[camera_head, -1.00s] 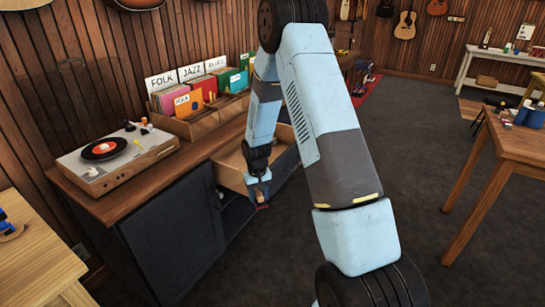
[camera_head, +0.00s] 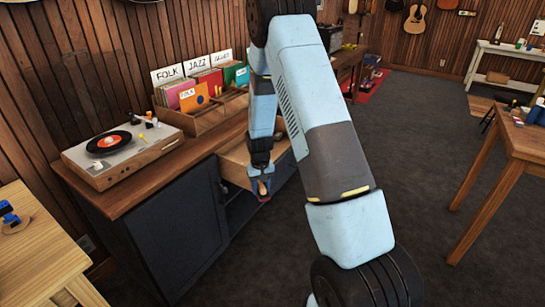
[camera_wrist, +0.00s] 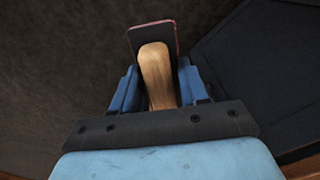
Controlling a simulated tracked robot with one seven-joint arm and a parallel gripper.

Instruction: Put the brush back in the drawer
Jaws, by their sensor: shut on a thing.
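The brush (camera_wrist: 156,72) has a pale wooden handle and a dark, red-edged pad at its far end. My gripper (camera_wrist: 158,70) is shut on the handle, with a blue finger on each side. In the head view, my gripper (camera_head: 264,184) hangs low in front of the cabinet, with the brush's red edge (camera_head: 264,199) just below it. The wooden drawer (camera_head: 235,168) is pulled open from the cabinet, behind and beside my gripper. My arm covers part of the drawer, and its inside is mostly hidden.
The dark cabinet (camera_head: 175,240) has a wooden top bearing a turntable (camera_head: 120,152) and a record crate (camera_head: 205,117). A pale wooden table (camera_head: 40,262) stands at the left. A brown table (camera_head: 520,140) stands at the right. The dark carpet between is clear.

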